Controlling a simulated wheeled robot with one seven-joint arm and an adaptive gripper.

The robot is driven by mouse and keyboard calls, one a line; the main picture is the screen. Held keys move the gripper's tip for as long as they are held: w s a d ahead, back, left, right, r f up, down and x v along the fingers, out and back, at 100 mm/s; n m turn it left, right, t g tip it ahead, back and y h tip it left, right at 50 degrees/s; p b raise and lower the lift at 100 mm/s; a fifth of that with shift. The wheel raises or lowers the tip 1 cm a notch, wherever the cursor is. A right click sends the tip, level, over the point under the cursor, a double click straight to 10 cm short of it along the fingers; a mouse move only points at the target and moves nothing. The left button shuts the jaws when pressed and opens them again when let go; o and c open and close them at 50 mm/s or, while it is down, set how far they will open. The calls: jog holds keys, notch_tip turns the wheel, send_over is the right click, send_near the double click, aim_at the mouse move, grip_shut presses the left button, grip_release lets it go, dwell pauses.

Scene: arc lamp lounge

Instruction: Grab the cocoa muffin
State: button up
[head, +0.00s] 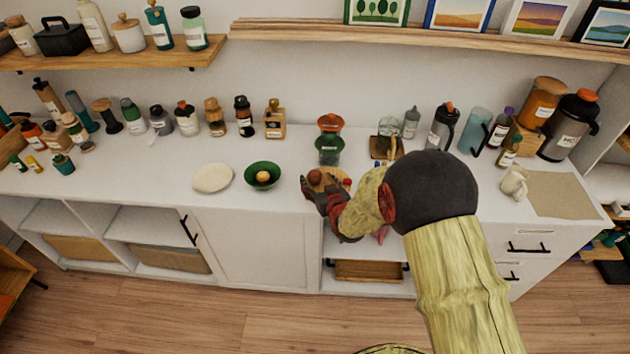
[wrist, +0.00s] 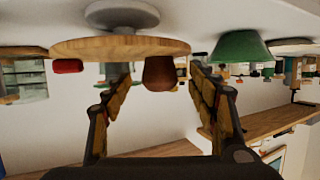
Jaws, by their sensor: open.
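The cocoa muffin (head: 314,176) is a small brown piece at the near left edge of a round wooden stand (head: 342,182) on the white counter. In the wrist view, which is upside down, the muffin (wrist: 158,74) sits against the wooden disc of the stand (wrist: 75,47). My gripper (head: 309,189) is at the front left of the stand, close to the muffin and partly covering the stand. In the wrist view my gripper (wrist: 158,88) is open, with the muffin in the gap between its two fingers. I cannot tell whether either finger touches it.
A red item (wrist: 68,66) is on the same stand. A green bowl (head: 262,174) with a round, orange-tan item and a pale plate (head: 213,178) stand left of my gripper. Several bottles line the back wall.

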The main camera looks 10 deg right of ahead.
jog(key=shift+x, duration=0.8)
jog(key=shift+r, duration=0.1)
jog(key=shift+c, duration=0.2)
jog(key=c, duration=1.1)
jog(key=shift+c, duration=0.2)
